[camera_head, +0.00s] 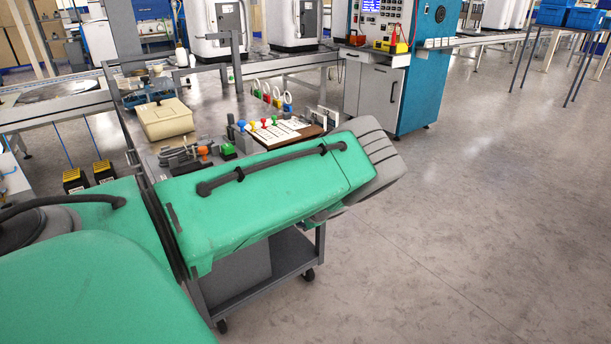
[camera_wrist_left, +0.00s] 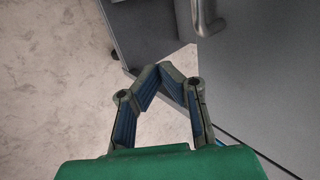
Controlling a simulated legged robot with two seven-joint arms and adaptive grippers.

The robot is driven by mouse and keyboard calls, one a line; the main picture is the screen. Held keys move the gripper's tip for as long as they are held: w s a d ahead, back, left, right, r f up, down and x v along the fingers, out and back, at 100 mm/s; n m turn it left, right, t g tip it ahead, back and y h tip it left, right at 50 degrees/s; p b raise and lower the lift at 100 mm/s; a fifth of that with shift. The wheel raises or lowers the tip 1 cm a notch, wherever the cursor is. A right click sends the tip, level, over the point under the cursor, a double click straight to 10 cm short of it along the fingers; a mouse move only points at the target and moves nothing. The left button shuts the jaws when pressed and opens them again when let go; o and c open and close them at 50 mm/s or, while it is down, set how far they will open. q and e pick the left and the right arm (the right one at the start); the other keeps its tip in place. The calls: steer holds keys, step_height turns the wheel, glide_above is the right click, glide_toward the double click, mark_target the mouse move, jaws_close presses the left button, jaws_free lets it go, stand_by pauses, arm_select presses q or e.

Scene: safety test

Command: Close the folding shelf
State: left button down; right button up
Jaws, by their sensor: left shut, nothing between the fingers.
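A grey trolley (camera_head: 285,257) stands under and behind my green left arm in the head view. The arm hides much of it. No folding shelf can be picked out there for certain. In the left wrist view, a flat grey panel (camera_wrist_left: 262,85) fills the right side, with a metal handle (camera_wrist_left: 204,18) at its top. I cannot tell whether this panel is the folding shelf. My left gripper (camera_wrist_left: 160,72) is shut and empty, its fingertips together beside the panel's left edge; contact is unclear. My right gripper is not in view.
Coloured stamps and a white sheet (camera_head: 272,136) lie on the trolley top, near a beige box (camera_head: 164,119). A blue-and-grey machine cabinet (camera_head: 391,98) stands behind. The floor (camera_head: 490,210) to the right is clear.

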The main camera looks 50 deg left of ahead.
arm_select(q)
steer(key=a, duration=0.1)
steer(key=a+b, duration=0.1)
steer(key=a, duration=0.1)
steer(key=a+b, duration=0.1)
steer(key=a, duration=0.1)
steer(key=shift+w+f, duration=0.15)
steer(key=shift+f, duration=0.2)
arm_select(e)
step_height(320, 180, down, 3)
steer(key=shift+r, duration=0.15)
arm_select(q)
steer(key=shift+a+f, duration=0.15)
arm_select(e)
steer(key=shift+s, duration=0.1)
